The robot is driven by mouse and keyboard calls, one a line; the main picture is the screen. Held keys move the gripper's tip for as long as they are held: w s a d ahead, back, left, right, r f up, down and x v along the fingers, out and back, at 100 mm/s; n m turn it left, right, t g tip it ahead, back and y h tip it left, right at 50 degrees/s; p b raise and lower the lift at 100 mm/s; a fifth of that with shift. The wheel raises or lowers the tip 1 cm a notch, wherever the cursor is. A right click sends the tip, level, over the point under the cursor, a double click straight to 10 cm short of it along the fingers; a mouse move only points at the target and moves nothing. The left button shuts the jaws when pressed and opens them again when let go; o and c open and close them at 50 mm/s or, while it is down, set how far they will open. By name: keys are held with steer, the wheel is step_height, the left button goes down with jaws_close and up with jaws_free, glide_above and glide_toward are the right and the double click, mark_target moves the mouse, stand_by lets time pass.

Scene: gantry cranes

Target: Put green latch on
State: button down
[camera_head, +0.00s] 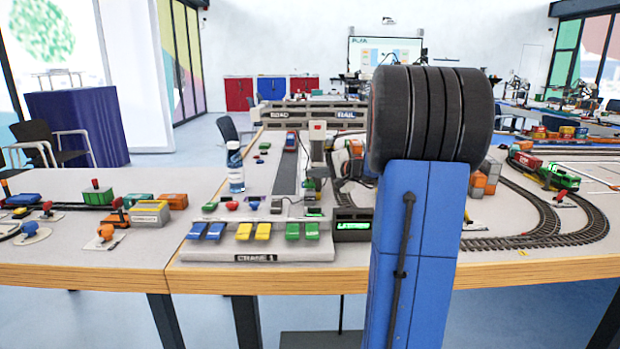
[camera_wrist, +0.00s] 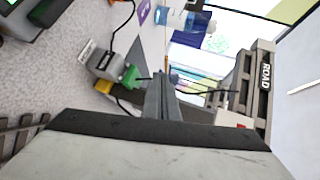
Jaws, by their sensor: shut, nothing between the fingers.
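The CRANE 1 control panel (camera_head: 258,255) lies at the front edge of the table in the head view. It carries blue, yellow and green pairs of keys. The green pair, a left green key (camera_head: 292,231) and a right green key (camera_head: 312,231), is at its right end. I cannot tell which part is the latch. In the wrist view, a small green part (camera_wrist: 130,76) sits on a grey box (camera_wrist: 106,64), left of my gripper. My gripper (camera_wrist: 166,82) is shut and empty, apart from that green part. The head view does not clearly show my gripper.
A lit green display (camera_head: 352,225) stands right of the panel. A bottle (camera_head: 235,168) stands behind it. The ROAD and RAIL gantry (camera_head: 314,115) spans the back; its ROAD side (camera_wrist: 262,85) is at right in the wrist view. Curved tracks (camera_head: 535,238) lie at right.

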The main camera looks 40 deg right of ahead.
steer(key=s+a+r, duration=0.2)
steer(key=s+r, duration=0.1)
stand_by(0.4)
stand_by(0.5)
